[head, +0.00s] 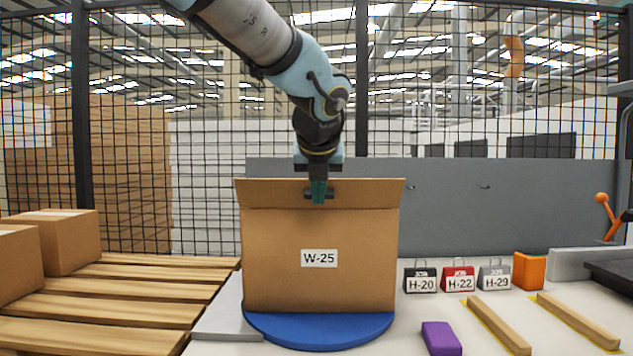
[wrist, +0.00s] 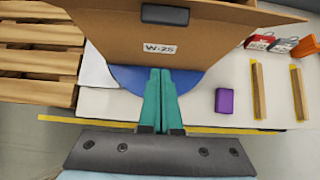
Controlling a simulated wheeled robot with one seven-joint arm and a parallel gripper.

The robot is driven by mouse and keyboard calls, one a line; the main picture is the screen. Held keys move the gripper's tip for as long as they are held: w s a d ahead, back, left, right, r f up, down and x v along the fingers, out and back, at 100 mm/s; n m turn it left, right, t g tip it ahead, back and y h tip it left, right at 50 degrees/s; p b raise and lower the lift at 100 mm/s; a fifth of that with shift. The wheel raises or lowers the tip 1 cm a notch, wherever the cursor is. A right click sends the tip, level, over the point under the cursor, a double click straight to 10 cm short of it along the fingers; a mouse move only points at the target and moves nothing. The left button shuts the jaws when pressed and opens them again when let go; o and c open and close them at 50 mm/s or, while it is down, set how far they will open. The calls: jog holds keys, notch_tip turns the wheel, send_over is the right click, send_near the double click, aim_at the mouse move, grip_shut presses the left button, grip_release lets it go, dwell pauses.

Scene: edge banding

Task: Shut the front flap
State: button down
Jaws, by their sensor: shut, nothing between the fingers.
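The cardboard box labelled W-25 (head: 318,260) stands on a blue turntable (head: 320,332). Its front flap (head: 270,194) stands up along the top front edge, looking a little wider at its top, and is not folded down over the box. A dark slot or handle shows on the flap in the wrist view (wrist: 165,14). My gripper (head: 318,200) points down in front of the flap's middle, shut and empty; I cannot tell whether it touches the flap. In the wrist view my gripper (wrist: 160,72) shows its teal fingers together before the box front (wrist: 115,48). The box's inside is hidden.
Small tagged weights H-20 (head: 420,280), H-22 (head: 458,279) and H-29 (head: 495,278) stand right of the box, beside an orange block (head: 529,271). A purple block (head: 441,338) and wooden bars (head: 498,325) lie in front. A slatted pallet (head: 120,290) with cartons is left.

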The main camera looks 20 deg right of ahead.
jog(key=w+d+f+p, duration=0.1)
jog(key=w+d, duration=0.2)
jog(key=w, duration=0.3)
jog(key=shift+f+p, duration=0.2)
jog(key=shift+p, duration=0.2)
jog(key=shift+r, duration=0.1)
jog(key=shift+w+r+p, duration=0.15)
jog(key=shift+r+p, duration=0.05)
jog(key=shift+p, duration=0.3)
